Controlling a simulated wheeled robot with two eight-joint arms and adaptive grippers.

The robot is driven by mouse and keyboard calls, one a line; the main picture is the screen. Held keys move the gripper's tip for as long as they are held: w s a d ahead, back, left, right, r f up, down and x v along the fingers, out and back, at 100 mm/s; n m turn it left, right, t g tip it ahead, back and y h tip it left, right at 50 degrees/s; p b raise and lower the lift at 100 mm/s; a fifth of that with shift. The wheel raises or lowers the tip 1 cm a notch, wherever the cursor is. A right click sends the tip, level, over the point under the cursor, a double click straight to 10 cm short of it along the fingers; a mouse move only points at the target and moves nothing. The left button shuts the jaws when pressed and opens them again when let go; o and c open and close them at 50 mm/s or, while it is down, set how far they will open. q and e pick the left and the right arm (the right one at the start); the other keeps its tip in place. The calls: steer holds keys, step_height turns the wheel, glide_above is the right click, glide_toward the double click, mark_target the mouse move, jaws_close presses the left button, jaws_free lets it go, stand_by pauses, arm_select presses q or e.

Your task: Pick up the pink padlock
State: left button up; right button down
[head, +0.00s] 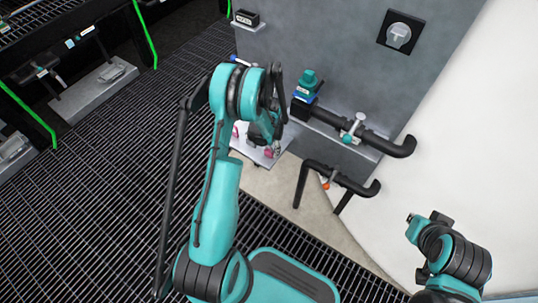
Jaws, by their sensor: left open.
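A small pink item (268,152), which looks like the pink padlock, sits on a pale shelf (243,150) by the grey wall. Another pink-magenta spot (236,131) shows at the left of this shelf, partly hidden by my left arm; I cannot tell what it is. My left gripper (267,139) is open, pointing down just above the shelf, close to the pink item. Its fingers are small and partly hidden by the wrist, and I see nothing held in them.
Black pipes with a white-handled valve (352,131) and an orange-handled valve (328,181) stick out right of the shelf. A teal-topped device (308,82) sits above them. A wall socket (400,35) is higher up. Dark grating floor (100,190) lies left.

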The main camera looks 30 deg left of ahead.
arm_select(q)
step_height(320, 180, down, 2)
steer(key=shift+f, duration=0.15)
steer(key=c, duration=1.3)
steer(key=shift+r, duration=0.25)
